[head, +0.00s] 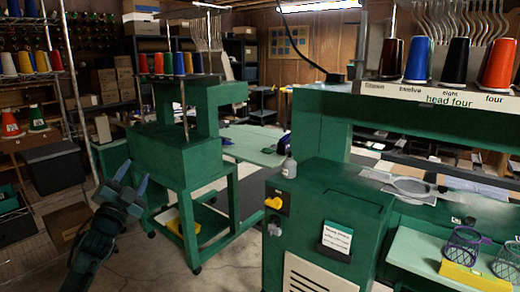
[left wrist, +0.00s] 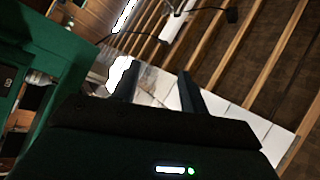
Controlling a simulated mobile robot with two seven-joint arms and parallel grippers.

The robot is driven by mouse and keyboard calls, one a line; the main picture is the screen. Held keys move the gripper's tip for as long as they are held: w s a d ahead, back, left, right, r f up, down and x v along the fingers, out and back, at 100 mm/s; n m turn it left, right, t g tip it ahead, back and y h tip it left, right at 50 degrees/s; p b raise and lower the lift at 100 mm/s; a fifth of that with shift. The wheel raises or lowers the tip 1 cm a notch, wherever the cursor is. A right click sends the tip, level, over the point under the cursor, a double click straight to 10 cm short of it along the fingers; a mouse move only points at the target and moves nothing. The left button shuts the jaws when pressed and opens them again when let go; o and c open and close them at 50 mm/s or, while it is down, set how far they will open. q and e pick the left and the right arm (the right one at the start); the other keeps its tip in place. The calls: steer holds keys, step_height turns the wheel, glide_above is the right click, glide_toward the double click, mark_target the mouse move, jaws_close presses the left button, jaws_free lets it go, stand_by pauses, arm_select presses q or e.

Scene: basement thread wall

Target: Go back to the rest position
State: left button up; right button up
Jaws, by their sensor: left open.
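My left gripper (head: 132,180) is raised in the lower left of the head view, with its two fingers apart and nothing between them. In the left wrist view the two dark fingers (left wrist: 157,88) point up toward the wooden ceiling joists, spread and empty. The gripper is clear of the green machines in the head view. My right gripper is in neither view.
A green embroidery machine (head: 176,158) on a wheeled stand is right of my left gripper. A larger green machine (head: 320,215) with thread cones fills the right. A wire rack (head: 60,95) stands at left. Concrete floor (head: 225,262) shows free between the machines.

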arm_select(q)
steer(key=w+a+f+n+g+y, duration=0.1)
steer(key=a+f+n+g+y, duration=0.35)
steer(key=f+n, duration=0.4)
steer(key=s+d+f+g+h, duration=0.1)
steer(key=s+d+f, duration=0.3)
steer(key=f, duration=0.2)
steer(key=s+d+f+g+h, duration=0.1)
steer(key=s+d+f, duration=0.3)
steer(key=f, duration=0.2)
steer(key=s+d+f+g+h, duration=0.1)
steer(key=s+d+f, duration=0.3)
steer(key=s, duration=0.6)
steer(key=s+d+f+g+h, duration=0.1)
steer(key=s+d+f, duration=0.4)
steer(key=s, duration=0.6)
steer(key=s+d+f+g+h, duration=0.1)
steer(key=s+d+f+g, duration=0.2)
steer(key=s, duration=0.7)
step_height(320, 180, down, 2)
steer(key=shift+s+d+f, duration=0.15)
steer(key=shift+d, duration=0.9)
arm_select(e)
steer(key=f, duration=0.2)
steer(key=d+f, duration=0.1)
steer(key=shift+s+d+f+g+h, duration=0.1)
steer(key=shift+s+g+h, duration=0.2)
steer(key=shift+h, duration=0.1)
